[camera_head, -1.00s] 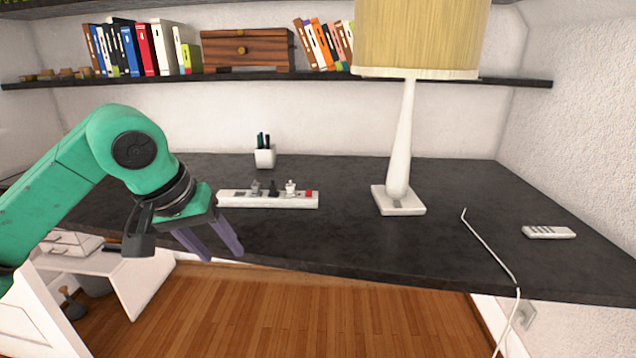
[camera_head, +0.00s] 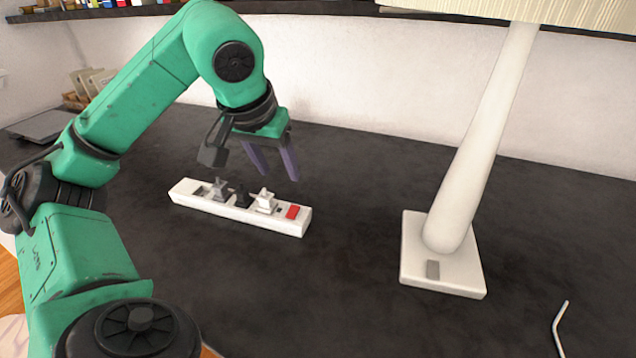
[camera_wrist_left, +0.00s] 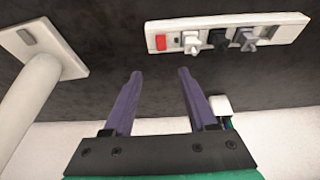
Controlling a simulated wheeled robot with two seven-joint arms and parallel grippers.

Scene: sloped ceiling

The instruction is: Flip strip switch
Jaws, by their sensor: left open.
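A white power strip (camera_head: 240,207) lies on the dark desk, with several plugs in it. Its red switch (camera_head: 292,212) is at the right end in the head view. In the left wrist view the strip (camera_wrist_left: 284,30) is at the upper right, with the red switch (camera_wrist_left: 160,42) at its left end. My left gripper (camera_head: 275,180) is open and empty, with purple fingers pointing down above and just behind the strip. In the left wrist view the fingers (camera_wrist_left: 160,73) are apart, and the switch lies beyond their tips. My right gripper is not in view.
A white lamp (camera_head: 480,150) stands on the desk (camera_head: 350,300) to the right of the strip, its square base clear of it. A white cable end (camera_head: 559,330) is at the lower right.

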